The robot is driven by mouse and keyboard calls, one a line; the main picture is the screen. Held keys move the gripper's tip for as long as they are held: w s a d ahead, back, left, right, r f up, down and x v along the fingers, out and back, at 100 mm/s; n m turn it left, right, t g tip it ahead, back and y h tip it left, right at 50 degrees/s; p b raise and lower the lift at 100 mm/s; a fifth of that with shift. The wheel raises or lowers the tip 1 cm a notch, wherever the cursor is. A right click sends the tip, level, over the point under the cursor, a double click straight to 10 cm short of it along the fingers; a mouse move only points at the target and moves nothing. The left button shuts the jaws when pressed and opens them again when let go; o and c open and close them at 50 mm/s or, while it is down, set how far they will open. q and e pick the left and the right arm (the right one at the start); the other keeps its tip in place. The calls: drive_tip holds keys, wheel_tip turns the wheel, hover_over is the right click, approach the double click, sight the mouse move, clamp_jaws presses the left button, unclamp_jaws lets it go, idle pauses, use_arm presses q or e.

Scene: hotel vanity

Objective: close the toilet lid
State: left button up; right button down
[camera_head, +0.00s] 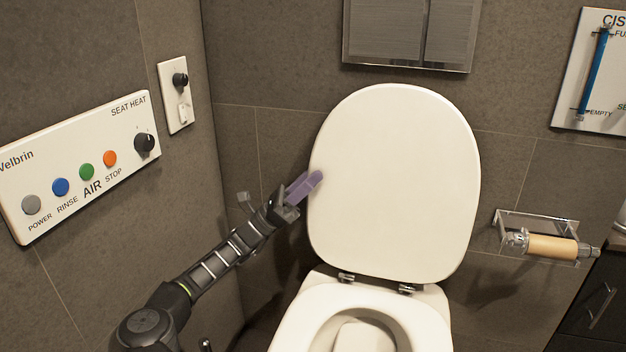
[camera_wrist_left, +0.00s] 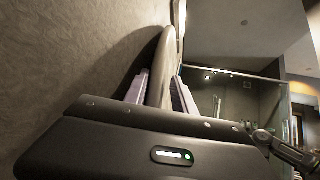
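The white toilet lid (camera_head: 395,180) stands raised, leaning back toward the wall, above its hinges. The toilet seat and bowl (camera_head: 330,312) show below it. My left gripper (camera_head: 314,181) is at the lid's left edge, with its purple fingers overlapping that edge. In the left wrist view the lid (camera_wrist_left: 161,70) stands edge-on between the two fingers (camera_wrist_left: 160,88), one on each side. The fingers are close to its faces, but I cannot tell whether they press on it. My right gripper is not seen in the head view.
A button panel (camera_head: 80,165) and a small white plate (camera_head: 175,95) are on the left wall. A metal flush plate (camera_head: 408,35) is above the lid. A paper holder (camera_head: 550,247) and dark cabinet (camera_head: 600,300) are on the right.

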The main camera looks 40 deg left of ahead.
use_arm(q)
drive_tip(key=shift+w+d+r, duration=0.15)
drive_tip(key=shift+r, duration=0.1)
clamp_jaws()
idle(1.4)
